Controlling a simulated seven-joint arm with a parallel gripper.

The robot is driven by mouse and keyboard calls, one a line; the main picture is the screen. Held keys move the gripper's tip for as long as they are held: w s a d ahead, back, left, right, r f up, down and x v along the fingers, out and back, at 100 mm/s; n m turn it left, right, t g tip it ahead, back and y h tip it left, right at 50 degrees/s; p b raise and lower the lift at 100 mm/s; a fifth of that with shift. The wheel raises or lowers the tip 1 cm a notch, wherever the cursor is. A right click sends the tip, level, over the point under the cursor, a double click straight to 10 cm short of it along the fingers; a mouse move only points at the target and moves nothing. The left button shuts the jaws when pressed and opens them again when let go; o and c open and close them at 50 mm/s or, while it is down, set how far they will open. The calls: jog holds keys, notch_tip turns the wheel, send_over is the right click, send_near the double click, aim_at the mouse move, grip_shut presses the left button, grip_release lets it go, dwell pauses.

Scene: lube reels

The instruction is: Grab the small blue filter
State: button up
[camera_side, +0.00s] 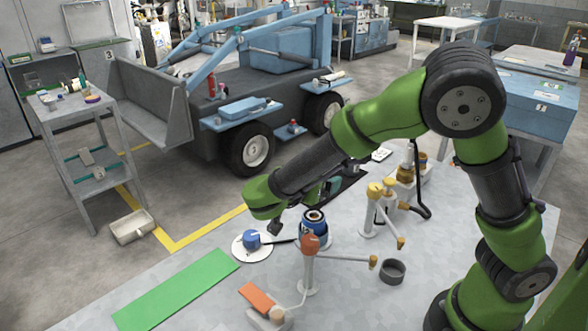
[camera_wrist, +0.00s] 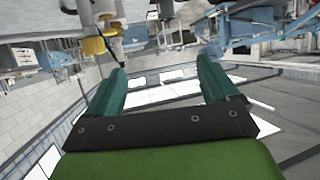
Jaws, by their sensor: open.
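The small blue filter (camera_side: 251,239) sits on a round white plate (camera_side: 240,250) on the grey work table in the side view. A larger blue can (camera_side: 313,226) with a dark open top stands just right of it. My gripper (camera_side: 335,186) is raised above the table behind that can, partly hidden by my own arm. In the wrist view my gripper (camera_wrist: 163,72) shows two teal fingers spread apart with nothing between them. The filter is apart from the fingers, and I cannot make it out in the wrist view.
An orange-topped stand (camera_side: 310,245) with a side arm and a yellow-topped stand (camera_side: 376,190) rise from the table. A grey ring (camera_side: 392,270) and an orange-topped piece (camera_side: 258,298) lie in front. A green mat (camera_side: 178,288) lies bare at left.

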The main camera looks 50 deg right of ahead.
aim_at(317, 215)
notch_tip(317, 215, down, 9)
jog(key=shift+r, duration=0.2)
notch_tip(317, 215, down, 3)
jog(key=shift+r, duration=0.1)
jog(key=shift+x, duration=1.2)
jog(key=shift+d, duration=0.3)
jog(key=shift+w, duration=0.1)
